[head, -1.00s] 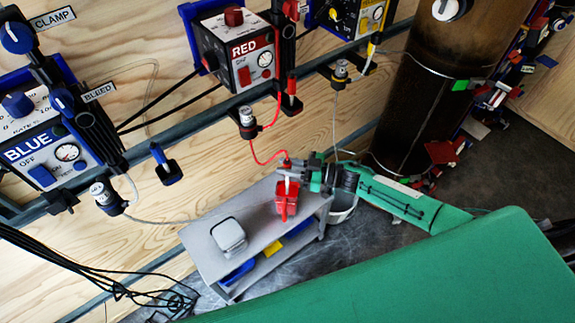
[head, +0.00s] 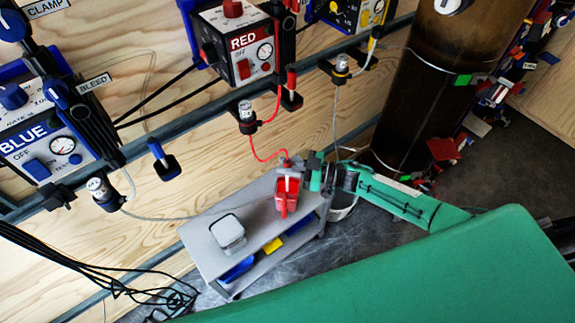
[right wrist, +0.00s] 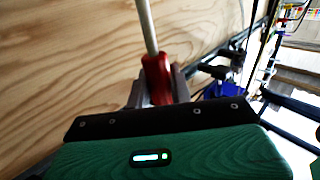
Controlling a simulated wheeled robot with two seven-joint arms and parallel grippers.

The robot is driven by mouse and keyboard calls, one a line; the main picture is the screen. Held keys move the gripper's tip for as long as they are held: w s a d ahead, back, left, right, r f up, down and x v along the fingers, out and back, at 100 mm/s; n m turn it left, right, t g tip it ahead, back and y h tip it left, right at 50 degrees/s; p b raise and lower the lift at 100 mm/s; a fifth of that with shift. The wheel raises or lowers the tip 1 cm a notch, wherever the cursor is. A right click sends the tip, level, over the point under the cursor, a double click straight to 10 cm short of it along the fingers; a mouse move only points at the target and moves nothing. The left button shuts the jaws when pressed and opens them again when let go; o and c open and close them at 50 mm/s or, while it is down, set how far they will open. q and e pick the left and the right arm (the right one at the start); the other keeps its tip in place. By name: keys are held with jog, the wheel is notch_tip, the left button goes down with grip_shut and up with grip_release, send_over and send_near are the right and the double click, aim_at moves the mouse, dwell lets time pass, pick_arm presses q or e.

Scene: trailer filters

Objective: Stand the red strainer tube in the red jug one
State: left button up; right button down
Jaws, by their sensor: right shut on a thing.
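The red jug (head: 287,200) stands on the grey cart's top, near its right end. My right gripper (head: 290,174) is over the jug, its arm coming in from the right. In the right wrist view its fingers (right wrist: 158,90) are shut on the red strainer tube (right wrist: 157,75), with a pale shaft running up from the red part. In the head view the tube (head: 286,164) is upright above the jug, with the red hose joining near its top. Whether its lower end is inside the jug I cannot tell. My left gripper is not in view.
A grey lidded container (head: 228,232) stands on the cart (head: 205,252), left of the jug. Blue and yellow items lie on the shelf below. A pale bucket (head: 343,205) is behind my right arm. Red (head: 240,45) and blue (head: 45,145) control boxes hang on the rail.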

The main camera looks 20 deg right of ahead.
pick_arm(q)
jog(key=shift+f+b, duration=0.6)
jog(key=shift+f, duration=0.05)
pick_arm(e)
jog(key=shift+f, duration=0.85)
jog(key=c, duration=1.2)
grip_release()
jog(key=shift+o, duration=0.2)
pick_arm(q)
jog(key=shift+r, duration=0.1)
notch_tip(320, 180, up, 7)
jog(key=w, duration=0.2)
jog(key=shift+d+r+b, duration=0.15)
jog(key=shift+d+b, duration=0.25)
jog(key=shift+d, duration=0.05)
pick_arm(e)
jog(key=v, duration=1.4)
jog(key=shift+w, duration=0.1)
